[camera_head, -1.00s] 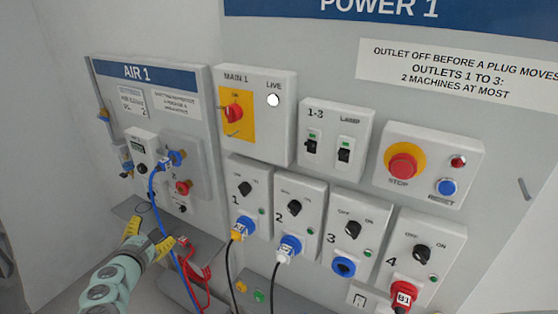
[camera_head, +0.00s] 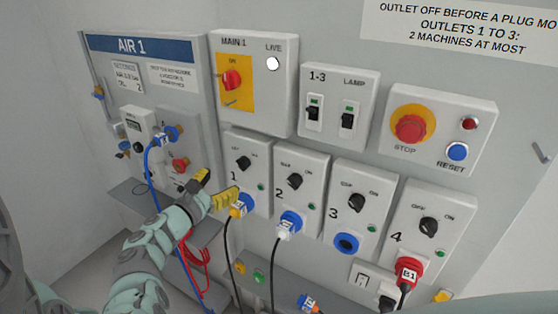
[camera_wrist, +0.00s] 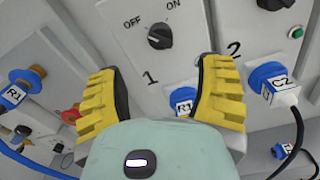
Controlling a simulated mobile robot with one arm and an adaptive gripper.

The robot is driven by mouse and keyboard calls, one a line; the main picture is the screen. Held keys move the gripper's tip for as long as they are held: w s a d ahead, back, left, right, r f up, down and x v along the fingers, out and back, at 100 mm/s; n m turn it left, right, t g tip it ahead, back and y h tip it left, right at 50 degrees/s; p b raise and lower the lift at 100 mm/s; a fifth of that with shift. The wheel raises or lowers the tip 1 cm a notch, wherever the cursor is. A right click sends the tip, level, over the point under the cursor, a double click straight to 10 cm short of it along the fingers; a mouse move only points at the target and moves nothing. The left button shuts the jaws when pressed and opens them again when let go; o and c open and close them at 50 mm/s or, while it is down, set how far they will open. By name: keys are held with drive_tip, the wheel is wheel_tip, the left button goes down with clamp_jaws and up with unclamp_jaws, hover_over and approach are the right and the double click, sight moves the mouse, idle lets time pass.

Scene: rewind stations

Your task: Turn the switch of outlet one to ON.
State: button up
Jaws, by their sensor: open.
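Outlet one (camera_head: 262,150) is a light grey box with a black rotary switch (camera_head: 243,163) above a blue socket. In the wrist view the same switch (camera_wrist: 160,36) sits under the OFF and ON marks. Which mark it points to is hard to tell. A blue plug (camera_wrist: 183,98) marked R1 is in its socket, with a black cable in the head view. My gripper (camera_head: 213,188) has yellow ribbed fingers, open and empty, just left of and below the switch. In the wrist view the fingers of my gripper (camera_wrist: 160,80) stand apart below the switch, with the number 1 between them.
Outlet two (camera_head: 318,168) stands close on the right with a white-capped plug (camera_head: 290,225) and hanging cable. The AIR 1 panel (camera_head: 195,110) with its blue hose (camera_head: 152,172) is at left. The MAIN 1 box (camera_head: 285,100) is above.

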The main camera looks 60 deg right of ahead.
sight(239, 167)
drive_tip(key=d+b, duration=0.1)
drive_tip(key=d, duration=0.6)
drive_tip(key=shift+w+f+b, duration=0.1)
drive_tip(key=shift+f+b, duration=0.05)
drive_tip(key=shift+b, duration=0.25)
drive_tip(key=shift+d+b, duration=0.35)
drive_tip(key=shift+d, duration=0.55)
drive_tip(key=shift+w, duration=0.1)
clamp_jaws()
drive_tip(key=shift+w, duration=0.1)
